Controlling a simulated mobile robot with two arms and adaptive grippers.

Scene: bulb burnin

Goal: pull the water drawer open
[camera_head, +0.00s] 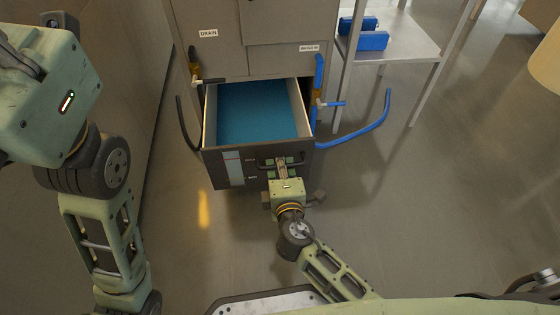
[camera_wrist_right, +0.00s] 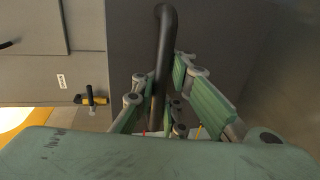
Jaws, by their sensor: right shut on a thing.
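The water drawer (camera_head: 222,170) stands pulled out of the grey cabinet (camera_head: 270,62), with blue water (camera_head: 258,112) showing inside it. Its dark front carries a bar handle (camera_wrist_right: 166,50) and a level strip at the left. My right gripper (camera_head: 283,165) is at the drawer front, with its fingers around the handle and shut on it. In the right wrist view the handle runs between the two green fingers. My left arm is at the left of the head view; its fingertips are not visible.
A drain valve (camera_head: 207,81) with a black hose is left of the drawer. A water-in valve (camera_head: 330,104) with a blue hose (camera_head: 370,130) is at the right. A metal side table (camera_head: 400,45) holds blue objects (camera_head: 372,41). The floor (camera_head: 420,210) at the right is clear.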

